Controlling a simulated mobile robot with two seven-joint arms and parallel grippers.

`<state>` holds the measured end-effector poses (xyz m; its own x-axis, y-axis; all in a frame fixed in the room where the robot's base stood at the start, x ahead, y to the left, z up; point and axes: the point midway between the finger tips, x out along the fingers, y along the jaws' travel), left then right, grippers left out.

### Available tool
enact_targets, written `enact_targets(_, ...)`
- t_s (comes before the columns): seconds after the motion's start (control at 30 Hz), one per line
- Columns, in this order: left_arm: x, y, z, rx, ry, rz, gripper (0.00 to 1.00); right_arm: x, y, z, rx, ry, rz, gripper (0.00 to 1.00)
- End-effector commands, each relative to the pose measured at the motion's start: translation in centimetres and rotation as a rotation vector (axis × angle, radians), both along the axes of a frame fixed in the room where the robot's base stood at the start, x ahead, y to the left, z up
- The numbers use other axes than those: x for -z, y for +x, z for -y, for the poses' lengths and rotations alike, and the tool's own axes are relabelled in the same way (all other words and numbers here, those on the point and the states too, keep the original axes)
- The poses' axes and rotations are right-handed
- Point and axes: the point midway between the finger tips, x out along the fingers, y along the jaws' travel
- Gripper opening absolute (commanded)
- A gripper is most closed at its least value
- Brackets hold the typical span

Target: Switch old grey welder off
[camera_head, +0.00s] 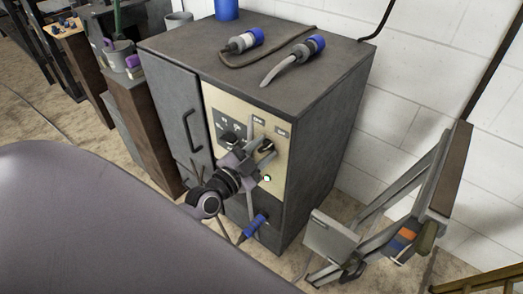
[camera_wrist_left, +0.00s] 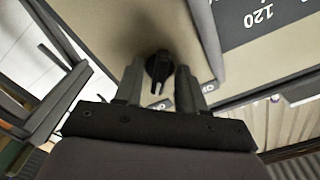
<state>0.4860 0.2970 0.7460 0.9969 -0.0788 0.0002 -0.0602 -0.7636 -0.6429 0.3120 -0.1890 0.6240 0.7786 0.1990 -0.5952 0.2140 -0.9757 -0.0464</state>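The old grey welder (camera_head: 310,110) is a dark grey cabinet with a cream control panel (camera_head: 276,165) on its front. The panel carries a black knob (camera_head: 266,146) at the upper right and another dark knob (camera_head: 229,138) to its left. A small pale green light (camera_head: 267,178) shows lower on the panel. My left gripper (camera_head: 250,156) is at the panel, just below the right knob. In the left wrist view, a black knob (camera_wrist_left: 158,66) shows between and just beyond the fingertips of my left gripper (camera_wrist_left: 159,74), which are apart. My right gripper is out of view.
Two blue-ended plugs (camera_head: 243,41) (camera_head: 306,47) lie with cables on the welder's top. Another blue plug (camera_head: 255,225) sticks out low on its front. A folding metal frame (camera_head: 385,215) stands right of it. A brown cabinet (camera_head: 146,120) stands close on the left.

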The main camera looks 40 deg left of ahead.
Motion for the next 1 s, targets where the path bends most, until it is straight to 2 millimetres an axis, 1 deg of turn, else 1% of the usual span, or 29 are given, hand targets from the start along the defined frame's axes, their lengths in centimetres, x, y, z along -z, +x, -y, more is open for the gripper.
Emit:
enact_targets(0.27,0.03,0.09,0.03,0.001,-0.001,-0.001,0.4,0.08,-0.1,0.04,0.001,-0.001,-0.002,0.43)
enact_targets(0.3,0.03,0.09,0.03,0.001,-0.001,-0.001,0.27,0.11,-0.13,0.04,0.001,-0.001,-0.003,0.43)
enact_targets(0.37,0.03,0.08,0.04,0.001,-0.001,-0.001,0.07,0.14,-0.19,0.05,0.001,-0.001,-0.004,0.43)
enact_targets(0.4,0.03,0.08,0.04,0.001,-0.001,-0.001,0.0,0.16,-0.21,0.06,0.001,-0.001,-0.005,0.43)
enact_targets(0.77,-0.05,0.11,0.04,0.001,-0.016,-0.002,0.0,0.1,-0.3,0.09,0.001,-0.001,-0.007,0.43)
enact_targets(1.0,-0.2,0.15,0.04,0.001,-0.117,-0.009,0.0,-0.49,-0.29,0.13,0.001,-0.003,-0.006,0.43)
